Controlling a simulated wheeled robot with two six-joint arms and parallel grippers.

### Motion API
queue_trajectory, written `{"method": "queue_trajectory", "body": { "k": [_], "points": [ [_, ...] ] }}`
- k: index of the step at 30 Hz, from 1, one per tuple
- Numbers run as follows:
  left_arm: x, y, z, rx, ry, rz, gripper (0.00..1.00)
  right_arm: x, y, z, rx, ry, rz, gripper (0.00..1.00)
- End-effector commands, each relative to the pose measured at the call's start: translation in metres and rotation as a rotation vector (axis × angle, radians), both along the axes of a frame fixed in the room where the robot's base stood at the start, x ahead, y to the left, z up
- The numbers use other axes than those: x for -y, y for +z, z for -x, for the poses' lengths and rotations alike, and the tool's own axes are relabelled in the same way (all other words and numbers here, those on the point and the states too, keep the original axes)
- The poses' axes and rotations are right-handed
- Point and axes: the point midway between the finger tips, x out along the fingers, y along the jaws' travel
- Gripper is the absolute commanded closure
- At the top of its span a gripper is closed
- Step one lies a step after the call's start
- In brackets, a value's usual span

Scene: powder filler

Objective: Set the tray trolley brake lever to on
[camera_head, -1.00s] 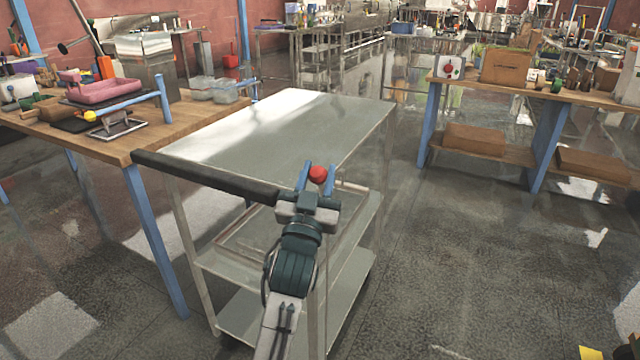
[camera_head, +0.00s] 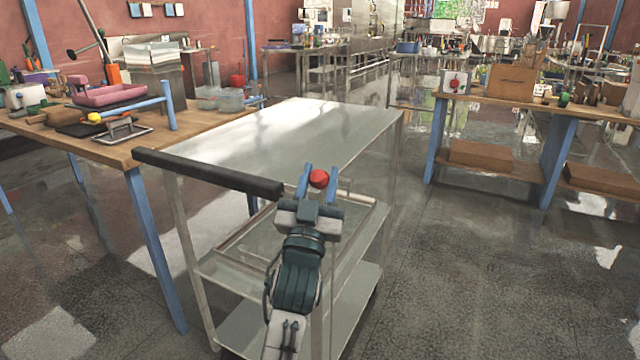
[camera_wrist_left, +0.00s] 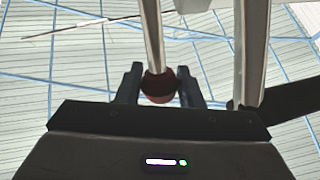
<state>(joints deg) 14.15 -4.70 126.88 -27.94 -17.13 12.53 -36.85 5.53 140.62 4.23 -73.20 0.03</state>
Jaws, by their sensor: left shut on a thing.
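The tray trolley (camera_head: 330,125) is a pale metal cart with a dark push handle (camera_head: 210,172) at its near end. The brake lever is a metal rod (camera_wrist_left: 151,35) with a red ball knob (camera_head: 319,179), beside the handle's right end. My left gripper (camera_head: 318,181) is shut on the red knob, with a blue finger on each side. In the left wrist view the knob (camera_wrist_left: 159,88) sits between the dark fingers and the rod runs away from it. The lever's lower end is hidden in the head view. My right gripper is not in view.
A wooden workbench (camera_head: 110,150) with blue legs stands close to the trolley's left, holding a pink tray (camera_head: 108,95). Another bench (camera_head: 530,105) with boxes stands at the back right. The floor (camera_head: 480,260) right of the trolley is clear.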

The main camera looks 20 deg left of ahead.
Motion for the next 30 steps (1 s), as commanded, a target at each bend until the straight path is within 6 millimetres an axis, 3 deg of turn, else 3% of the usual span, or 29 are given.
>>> {"method": "queue_trajectory", "body": {
  "k": [14, 15, 18, 30],
  "points": [
    [0.0, -0.0006, 0.0002, 0.002, 0.0, 0.001, 1.0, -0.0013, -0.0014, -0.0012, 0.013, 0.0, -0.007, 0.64],
    [0.0, -0.0006, 0.0002, 0.002, 0.0, 0.001, 0.63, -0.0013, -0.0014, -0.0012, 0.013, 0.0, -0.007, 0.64],
    [0.0, -0.0006, 0.0002, 0.002, 0.0, 0.001, 0.46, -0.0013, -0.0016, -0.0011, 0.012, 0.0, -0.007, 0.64],
    [0.0015, -0.0063, 0.0072, 0.001, 0.0, 0.002, 0.46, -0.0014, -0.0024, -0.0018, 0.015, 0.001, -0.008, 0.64]
  ]
}}
